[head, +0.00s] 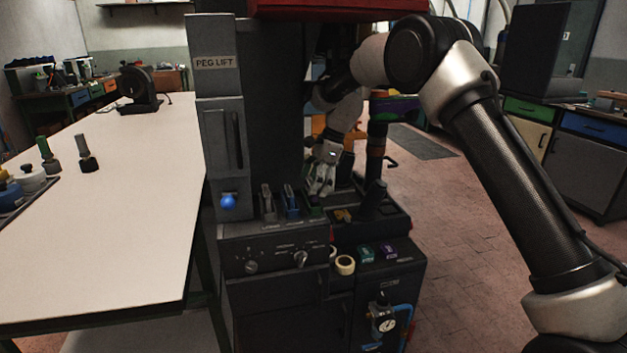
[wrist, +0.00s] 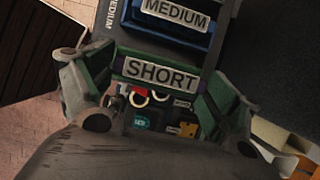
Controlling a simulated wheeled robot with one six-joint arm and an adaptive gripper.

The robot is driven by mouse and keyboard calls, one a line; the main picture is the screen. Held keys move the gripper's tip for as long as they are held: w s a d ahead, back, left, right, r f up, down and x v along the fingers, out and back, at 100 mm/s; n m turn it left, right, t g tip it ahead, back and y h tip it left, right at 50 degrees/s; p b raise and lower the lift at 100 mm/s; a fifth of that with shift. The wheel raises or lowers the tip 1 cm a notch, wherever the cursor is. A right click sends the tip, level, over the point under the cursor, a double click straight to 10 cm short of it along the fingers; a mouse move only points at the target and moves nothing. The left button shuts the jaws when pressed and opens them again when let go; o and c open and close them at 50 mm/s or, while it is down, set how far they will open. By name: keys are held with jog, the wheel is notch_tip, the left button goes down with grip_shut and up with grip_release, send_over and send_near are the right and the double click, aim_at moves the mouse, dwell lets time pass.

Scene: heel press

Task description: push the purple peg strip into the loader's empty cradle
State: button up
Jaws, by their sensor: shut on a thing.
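In the wrist view, a narrow bar with a white SHORT plate spans the gap between my fingers; purple shows at its edges, and I take it for the purple peg strip (wrist: 117,66). A green edge (wrist: 150,55) runs just behind it, and green pieces sit at both fingers. My gripper (wrist: 160,88) is shut on the strip. In the head view my gripper (head: 320,185) is low over the loader (head: 290,215), at the right end of its row; the strip is too small to make out there. I cannot tell whether the strip is inside a cradle.
A blue cradle marked MEDIUM (wrist: 175,22) lies just beyond the strip. The peg lift column (head: 218,110) stands left of my gripper. Tape rolls (head: 345,265), a green pack (head: 365,254) and a purple pack (head: 387,250) rest below. A white bench (head: 120,220) is at left.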

jog(key=shift+f, duration=0.2)
dwell(0.3)
jog(key=shift+f, duration=0.7)
jog(key=shift+f, duration=0.6)
dwell(2.5)
jog(key=o, duration=0.8)
jog(key=shift+r, duration=3.55)
jog(key=shift+s, duration=0.1)
